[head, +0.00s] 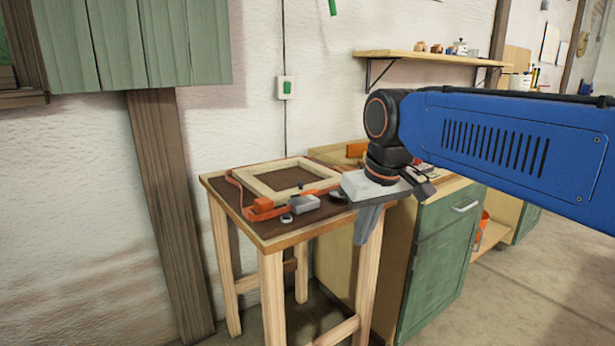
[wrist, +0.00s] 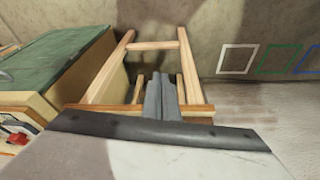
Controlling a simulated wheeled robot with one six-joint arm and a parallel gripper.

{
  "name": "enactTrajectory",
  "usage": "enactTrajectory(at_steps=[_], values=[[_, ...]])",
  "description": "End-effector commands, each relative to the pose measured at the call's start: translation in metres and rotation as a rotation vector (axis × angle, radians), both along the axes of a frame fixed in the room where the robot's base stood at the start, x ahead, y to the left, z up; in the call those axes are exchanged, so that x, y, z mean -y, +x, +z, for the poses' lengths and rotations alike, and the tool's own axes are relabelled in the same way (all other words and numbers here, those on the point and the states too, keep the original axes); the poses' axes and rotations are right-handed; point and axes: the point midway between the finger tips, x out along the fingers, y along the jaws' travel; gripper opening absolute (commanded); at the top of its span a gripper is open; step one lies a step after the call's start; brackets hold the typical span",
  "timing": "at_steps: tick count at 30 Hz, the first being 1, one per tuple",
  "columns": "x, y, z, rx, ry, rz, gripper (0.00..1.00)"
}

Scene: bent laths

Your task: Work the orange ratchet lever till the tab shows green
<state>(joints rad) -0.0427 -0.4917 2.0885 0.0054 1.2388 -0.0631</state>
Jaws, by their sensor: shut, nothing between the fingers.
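A pale wooden frame (head: 283,166) lies on the dark top of a small wooden stand (head: 230,194). An orange band (head: 238,188) runs around the frame's left and front sides. At the front are an orange block (head: 263,204) and a grey box (head: 305,203); I cannot tell which orange part is the lever. A small pale round piece (head: 287,218) lies by them; no green tab can be made out. My gripper (head: 366,236) points down, shut and empty, at the stand's front right corner, apart from the orange parts. Its fingers also show in the wrist view (wrist: 163,98).
A green cabinet (head: 440,245) stands close to the right of the stand. A wall shelf (head: 430,57) with small items hangs behind my arm. A wall box (head: 286,88) with a green face is above the stand. The floor at right is clear.

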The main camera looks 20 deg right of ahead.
Motion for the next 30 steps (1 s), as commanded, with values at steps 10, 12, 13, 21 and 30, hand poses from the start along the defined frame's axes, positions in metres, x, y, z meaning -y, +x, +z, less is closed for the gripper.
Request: enactTrajectory(at_steps=[10,12,13,21,30], values=[[-0.014,0.073,0.077,-0.064,-0.01,0.063,0.0],[-0.018,0.088,0.09,-0.077,-0.011,0.076,0.0],[-0.019,0.094,0.095,-0.083,-0.013,0.081,0.0],[-0.033,0.147,0.139,-0.132,-0.02,0.13,0.0],[-0.049,0.199,0.174,-0.185,-0.027,0.184,0.0]])
